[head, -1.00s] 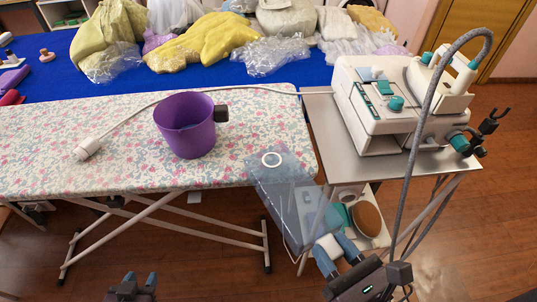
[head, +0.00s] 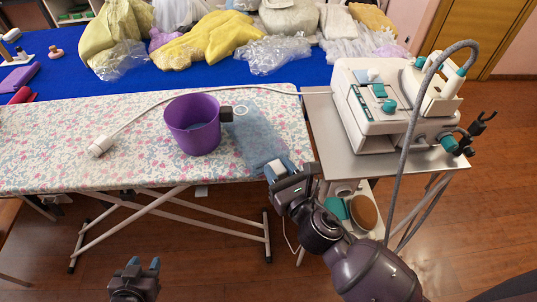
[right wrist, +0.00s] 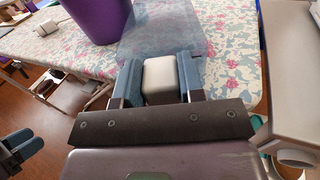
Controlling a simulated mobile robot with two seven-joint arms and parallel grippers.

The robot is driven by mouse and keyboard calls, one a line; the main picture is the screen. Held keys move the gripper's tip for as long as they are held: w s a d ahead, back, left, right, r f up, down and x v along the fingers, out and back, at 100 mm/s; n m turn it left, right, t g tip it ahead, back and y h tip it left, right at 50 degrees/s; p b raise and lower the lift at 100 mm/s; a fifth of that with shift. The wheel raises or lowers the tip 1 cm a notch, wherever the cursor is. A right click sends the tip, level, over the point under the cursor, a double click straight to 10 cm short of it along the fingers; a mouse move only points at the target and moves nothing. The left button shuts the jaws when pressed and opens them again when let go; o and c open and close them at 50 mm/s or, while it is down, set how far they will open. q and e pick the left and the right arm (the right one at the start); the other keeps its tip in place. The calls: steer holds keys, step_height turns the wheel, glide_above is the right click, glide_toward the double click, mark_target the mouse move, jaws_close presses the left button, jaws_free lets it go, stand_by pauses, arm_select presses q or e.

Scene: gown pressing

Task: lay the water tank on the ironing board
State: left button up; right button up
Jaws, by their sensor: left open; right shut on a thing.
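The water tank (head: 255,138) is a flat, translucent blue box with a white block at its near end. My right gripper (head: 279,170) is shut on this white block. The tank reaches over the right part of the floral ironing board (head: 60,150), just right of the purple jug (head: 192,128). I cannot tell whether it touches the cloth. In the right wrist view the tank (right wrist: 170,38) extends away from the fingers, with the white block (right wrist: 160,80) between them. My left gripper (head: 141,266) is open and empty, low in front of the board.
The steam station (head: 375,130) with its iron and grey hose stands on a metal stand at the right. A white cable with a plug (head: 97,148) lies across the board. The board's left part is mostly clear. Bagged garments (head: 215,38) lie on the blue table behind.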

mark_target(268, 157)
steer(key=shift+x, duration=1.15)
steer(key=x, duration=0.1)
steer(key=b+x, duration=0.1)
steer(key=x, duration=0.1)
steer(key=shift+f, duration=0.35)
steer(key=shift+f+b, duration=0.15)
steer(key=shift+b, duration=0.2)
steer(key=shift+s+r, duration=0.1)
steer(key=shift+r, duration=0.1)
arm_select(q)
steer(key=f, duration=0.1)
steer(key=s+f, duration=0.1)
steer(key=shift+f, duration=0.35)
arm_select(e)
steer(key=shift+f, duration=0.1)
steer(key=o, duration=1.1)
steer(key=shift+c, duration=0.2)
arm_select(q)
steer(key=shift+w+r, duration=0.1)
steer(key=shift+w, duration=0.1)
